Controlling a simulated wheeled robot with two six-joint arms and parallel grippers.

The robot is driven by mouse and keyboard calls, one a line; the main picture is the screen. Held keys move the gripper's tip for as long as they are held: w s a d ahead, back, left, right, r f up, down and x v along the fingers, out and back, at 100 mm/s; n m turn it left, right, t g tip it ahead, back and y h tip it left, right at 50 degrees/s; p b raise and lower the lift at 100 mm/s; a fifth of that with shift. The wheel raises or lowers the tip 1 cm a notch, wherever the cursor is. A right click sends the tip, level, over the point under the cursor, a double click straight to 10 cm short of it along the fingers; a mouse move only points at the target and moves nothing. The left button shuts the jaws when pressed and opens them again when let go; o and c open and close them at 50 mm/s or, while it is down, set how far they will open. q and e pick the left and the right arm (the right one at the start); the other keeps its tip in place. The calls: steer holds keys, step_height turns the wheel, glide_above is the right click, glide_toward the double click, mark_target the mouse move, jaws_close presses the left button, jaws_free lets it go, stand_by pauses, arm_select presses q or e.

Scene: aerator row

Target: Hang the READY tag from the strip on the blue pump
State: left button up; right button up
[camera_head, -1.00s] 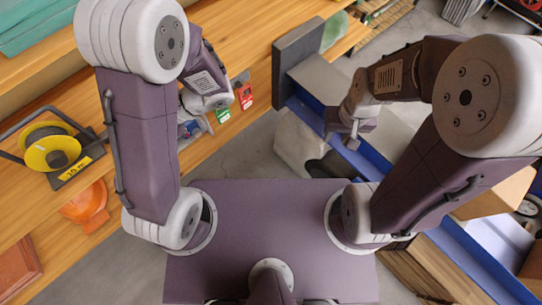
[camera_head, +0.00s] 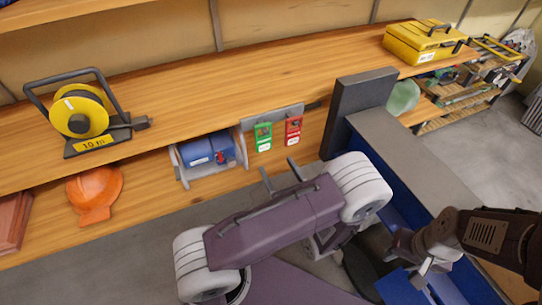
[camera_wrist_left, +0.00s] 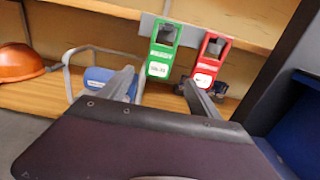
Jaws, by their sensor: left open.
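A green tag (camera_head: 263,137) and a red tag (camera_head: 293,130) hang side by side on the grey strip (camera_head: 258,118) at the shelf edge. Their labels are too small to read, so I cannot tell which says READY. The blue pump (camera_head: 207,150) sits in a pale frame left of the strip. My left gripper (camera_head: 279,174) is open and empty, just below the tags and apart from them. In the left wrist view its fingers (camera_wrist_left: 157,82) point toward the green tag (camera_wrist_left: 161,50), with the red tag (camera_wrist_left: 210,60) to its right. My right gripper (camera_head: 420,272) is low at the right, its jaws unclear.
A yellow cable reel (camera_head: 82,113) stands on the upper shelf, and an orange helmet (camera_head: 94,193) lies lower left. A dark upright panel (camera_head: 355,105) stands right of the tags. A yellow toolbox (camera_head: 425,42) is at the back right.

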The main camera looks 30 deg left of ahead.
mark_target(264, 141)
arm_select(q)
steer(key=x, duration=1.1)
steer(key=shift+c, duration=0.3)
steer(key=c, duration=1.1)
steer(key=shift+c, duration=0.2)
steer(key=shift+r, duration=0.15)
steer(key=shift+s+r+p, duration=0.1)
steer(key=shift+r+p, duration=0.6)
steer(key=shift+p, duration=0.1)
steer(key=v, duration=0.8)
steer(key=shift+d, duration=0.25)
